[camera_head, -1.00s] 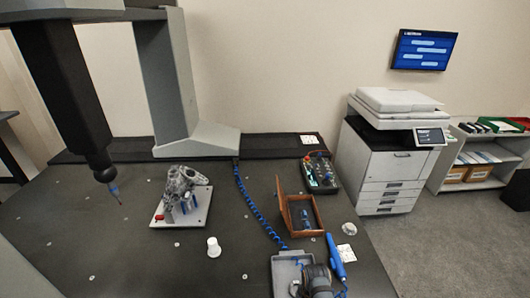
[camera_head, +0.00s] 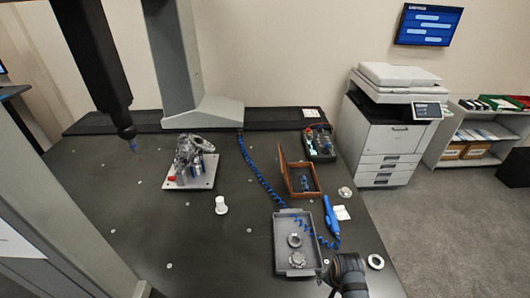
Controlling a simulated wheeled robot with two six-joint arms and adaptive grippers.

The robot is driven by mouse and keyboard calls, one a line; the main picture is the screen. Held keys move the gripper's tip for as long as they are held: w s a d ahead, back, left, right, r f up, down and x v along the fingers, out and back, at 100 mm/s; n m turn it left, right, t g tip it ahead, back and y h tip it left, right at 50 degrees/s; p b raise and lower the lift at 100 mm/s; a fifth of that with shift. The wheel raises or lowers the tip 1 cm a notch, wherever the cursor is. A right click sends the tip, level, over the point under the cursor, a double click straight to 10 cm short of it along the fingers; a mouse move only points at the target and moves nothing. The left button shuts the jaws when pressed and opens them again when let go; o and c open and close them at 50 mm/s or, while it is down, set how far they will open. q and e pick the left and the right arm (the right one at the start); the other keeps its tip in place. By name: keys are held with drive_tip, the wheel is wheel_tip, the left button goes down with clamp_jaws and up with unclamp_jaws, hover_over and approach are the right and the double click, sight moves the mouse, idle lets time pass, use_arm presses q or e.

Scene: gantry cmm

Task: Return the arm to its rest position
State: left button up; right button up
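My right arm comes in at the bottom edge, right of centre, and its dark wrist and gripper (camera_head: 347,272) are just right of the grey tray (camera_head: 282,219). Its fingers are not clear enough to tell open from shut. Two metal rings lie in the tray, one (camera_head: 294,240) above the other (camera_head: 297,259). A third ring (camera_head: 376,261) lies on the table to the right of my arm. My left gripper is not in view.
The dark measuring table (camera_head: 190,245) carries a metal casting (camera_head: 190,152) on a plate, a white stub (camera_head: 221,205), an open wooden box (camera_head: 302,180), a blue handheld tool (camera_head: 331,218) with coiled cable and a control box (camera_head: 319,144). The probe (camera_head: 133,145) hangs at left.

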drive_tip(key=s+d+r+n+t, duration=0.25)
drive_tip(key=s+r+n, duration=0.6)
drive_tip(key=r, duration=0.45)
wheel_tip(320, 180, down, 31)
drive_tip(key=s+d+g+b, duration=0.2)
drive_tip(key=d+b, duration=0.1)
drive_tip(key=b, duration=0.3)
use_arm(q)
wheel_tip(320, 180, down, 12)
drive_tip(key=b, duration=0.5)
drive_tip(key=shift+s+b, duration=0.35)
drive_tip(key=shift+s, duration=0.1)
use_arm(e)
drive_tip(key=s+f, duration=1.9)
drive_tip(key=f, duration=0.4)
drive_tip(key=shift+d+f+g, duration=0.3)
drive_tip(key=shift+d+g, duration=0.05)
drive_tip(key=shift+d, duration=0.1)
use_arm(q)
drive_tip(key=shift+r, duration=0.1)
use_arm(e)
drive_tip(key=shift+m, duration=0.25)
